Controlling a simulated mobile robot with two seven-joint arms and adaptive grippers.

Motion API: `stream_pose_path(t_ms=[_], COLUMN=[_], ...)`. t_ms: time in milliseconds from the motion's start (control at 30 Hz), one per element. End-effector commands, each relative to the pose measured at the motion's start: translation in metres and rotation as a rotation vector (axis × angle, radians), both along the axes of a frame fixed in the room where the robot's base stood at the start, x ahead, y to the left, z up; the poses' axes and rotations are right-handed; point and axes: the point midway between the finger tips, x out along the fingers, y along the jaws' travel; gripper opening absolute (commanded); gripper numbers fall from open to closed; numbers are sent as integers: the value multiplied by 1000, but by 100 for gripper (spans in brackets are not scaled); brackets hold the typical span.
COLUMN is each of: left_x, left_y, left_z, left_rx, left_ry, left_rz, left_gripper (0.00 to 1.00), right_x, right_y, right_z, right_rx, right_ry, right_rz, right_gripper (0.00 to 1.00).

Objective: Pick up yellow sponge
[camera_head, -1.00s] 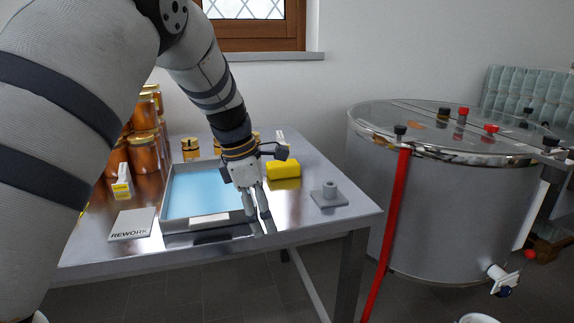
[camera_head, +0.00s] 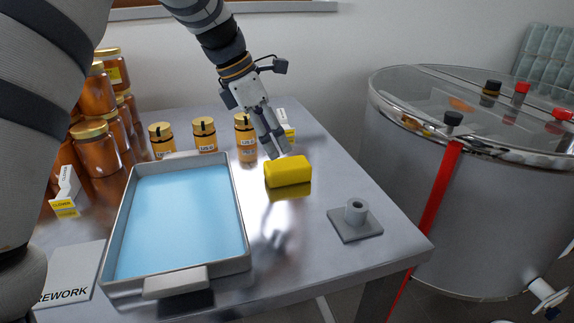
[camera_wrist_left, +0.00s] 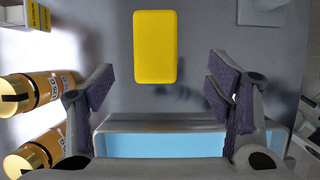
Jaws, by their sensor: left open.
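The yellow sponge (camera_head: 288,171) is a rounded block lying on the metal table, right of the blue-bottomed tray. My left gripper (camera_head: 276,150) is open and empty, above and just behind the sponge in the head view. In the left wrist view the whole sponge (camera_wrist_left: 155,46) shows beyond the two spread fingers (camera_wrist_left: 160,88), roughly centred between them and touching neither. My right gripper is in no view.
The grey tray (camera_head: 240,232) with a light blue bottom is left of the sponge. Small jars (camera_head: 204,134) and stacked honey jars (camera_head: 96,150) stand behind and left. A grey block with a peg (camera_head: 355,222) is at right. A steel tank (camera_head: 470,220) stands beyond the table.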

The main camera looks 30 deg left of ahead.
Motion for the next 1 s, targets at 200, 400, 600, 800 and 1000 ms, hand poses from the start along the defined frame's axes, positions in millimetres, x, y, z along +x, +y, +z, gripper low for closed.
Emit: stream_pose_path(t_ms=[200, 400, 600, 800, 1000], left_x=[10, 23, 32, 32, 32], left_y=[-8, -12, -18, -18, -18], left_z=[-35, -60, -83, -81, -82], left_rx=[1, 1, 1, 2, 1], left_ry=[6, 8, 4, 1, 0], left_rz=[0, -1, 1, 1, 1], left_gripper=[73, 73, 73, 73, 73], right_x=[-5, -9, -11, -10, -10], right_y=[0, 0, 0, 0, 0], right_z=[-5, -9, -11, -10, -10], right_rx=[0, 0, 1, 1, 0], right_ry=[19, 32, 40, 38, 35], right_rz=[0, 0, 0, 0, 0], right_gripper=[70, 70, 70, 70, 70])
